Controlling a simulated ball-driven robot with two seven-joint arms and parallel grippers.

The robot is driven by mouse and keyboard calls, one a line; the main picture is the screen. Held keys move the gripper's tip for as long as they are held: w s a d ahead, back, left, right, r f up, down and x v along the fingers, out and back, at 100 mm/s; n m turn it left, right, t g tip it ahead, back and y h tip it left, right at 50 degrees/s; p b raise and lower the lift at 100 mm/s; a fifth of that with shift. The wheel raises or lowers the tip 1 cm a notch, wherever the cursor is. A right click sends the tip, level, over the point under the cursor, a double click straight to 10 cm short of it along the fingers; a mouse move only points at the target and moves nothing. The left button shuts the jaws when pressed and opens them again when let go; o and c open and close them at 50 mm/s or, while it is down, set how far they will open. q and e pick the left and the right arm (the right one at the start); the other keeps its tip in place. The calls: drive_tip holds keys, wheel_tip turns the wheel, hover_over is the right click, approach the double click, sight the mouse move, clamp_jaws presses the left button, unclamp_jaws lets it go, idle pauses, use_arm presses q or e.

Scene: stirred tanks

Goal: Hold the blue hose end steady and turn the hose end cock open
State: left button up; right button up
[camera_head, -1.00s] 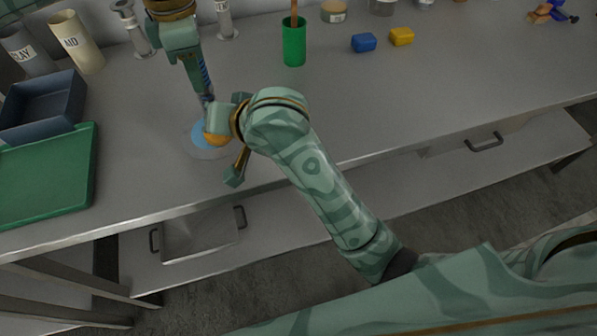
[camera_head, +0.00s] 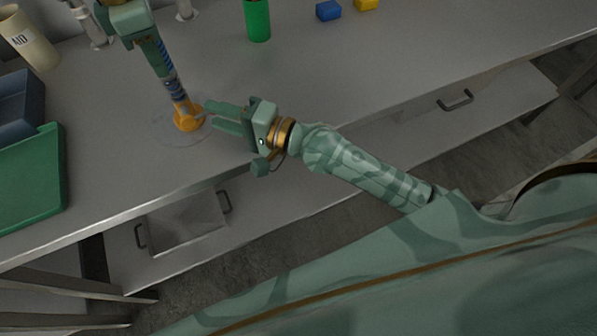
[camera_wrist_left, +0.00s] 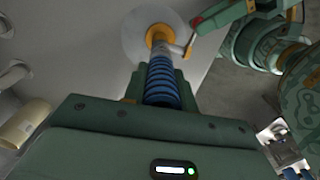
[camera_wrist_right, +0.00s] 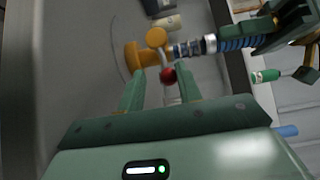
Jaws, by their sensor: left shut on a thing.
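The blue ribbed hose end (camera_head: 171,82) hangs steeply above the bench, its orange cock (camera_head: 188,117) at the bottom. My left gripper (camera_head: 160,66) is shut around the hose above the cock; the hose also shows between its fingers in the left wrist view (camera_wrist_left: 161,78). My right gripper (camera_head: 211,114) is to the right of the cock, fingers pointing at it. In the right wrist view its fingers are apart, with the cock's thin lever and red knob (camera_wrist_right: 168,75) between their tips. I cannot tell whether either finger touches the lever.
A clear round dish or disc (camera_head: 166,132) lies under the cock. A green tray (camera_head: 35,185) and dark bin (camera_head: 18,105) are at left, with a cream AID container (camera_head: 30,40) behind. A green cup (camera_head: 257,20) and blue block (camera_head: 328,10) stand further back. The bench right of my right gripper is clear.

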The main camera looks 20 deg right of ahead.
drive_tip(key=v, duration=0.9)
drive_tip(key=shift+a+r, duration=0.1)
drive_tip(key=s+a+f+m+t+h, duration=0.25)
drive_tip(key=s+f+m+h, duration=0.25)
drive_tip(key=s+f+m, duration=0.35)
drive_tip(key=d+f+n+g+h, duration=0.1)
drive_tip(key=d+f+n, duration=0.1)
drive_tip(key=f, duration=0.5)
drive_tip(key=d+f+n+g+h, duration=0.1)
drive_tip(key=d+f+n, duration=0.2)
drive_tip(key=f, duration=0.5)
drive_tip(key=shift+w+n+g, duration=0.35)
drive_tip(key=shift+n, duration=0.5)
drive_tip(key=shift+d, duration=0.1)
